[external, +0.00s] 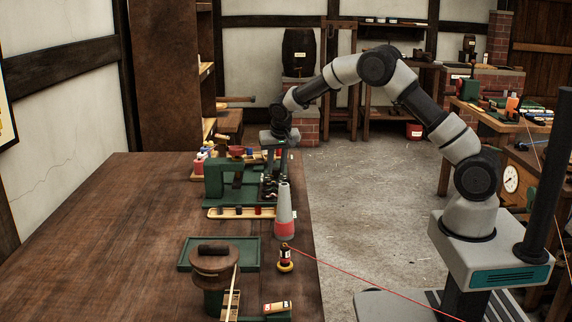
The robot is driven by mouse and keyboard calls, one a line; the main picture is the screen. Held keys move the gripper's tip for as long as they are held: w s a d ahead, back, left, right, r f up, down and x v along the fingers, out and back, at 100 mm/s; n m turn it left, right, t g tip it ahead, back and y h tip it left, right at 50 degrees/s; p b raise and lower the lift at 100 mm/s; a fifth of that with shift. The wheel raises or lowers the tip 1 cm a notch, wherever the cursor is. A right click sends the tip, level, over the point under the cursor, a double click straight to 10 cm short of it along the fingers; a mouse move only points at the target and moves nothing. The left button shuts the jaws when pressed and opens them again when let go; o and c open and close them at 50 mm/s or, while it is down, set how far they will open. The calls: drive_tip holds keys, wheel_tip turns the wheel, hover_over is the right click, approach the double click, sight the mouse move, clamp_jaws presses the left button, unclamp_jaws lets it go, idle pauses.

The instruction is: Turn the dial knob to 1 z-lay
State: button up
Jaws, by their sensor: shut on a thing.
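My gripper (270,182) points down at the right end of a green machine (214,182) on the wooden table. Its fingers are shut, low among small dark fittings beside the green frame. The dial knob is there at the fingertips, but it is too small and too covered to make out clearly. Its markings, including 1 z-lay, cannot be read in this view.
A grey and red cone (284,212) stands just in front of my gripper near the table's right edge. A tray of spools (243,213), a green tray (184,265) and a round wooden-topped stand (215,262) are nearer. A red line (375,284) crosses the lower right.

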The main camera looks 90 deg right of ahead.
drive_tip(key=shift+w+m+g, duration=0.1)
drive_tip(key=shift+m+g, duration=0.3)
drive_tip(key=shift+m, duration=0.4)
drive_tip(key=shift+a, duration=0.1)
drive_tip(key=o, duration=1)
drive_tip(key=shift+o, duration=0.2)
drive_tip(key=p+v, duration=0.2)
drive_tip(key=v, duration=1.5)
drive_tip(key=shift+r+p, duration=0.15)
drive_tip(key=shift+p, duration=0.25)
drive_tip(key=shift+a, duration=0.1)
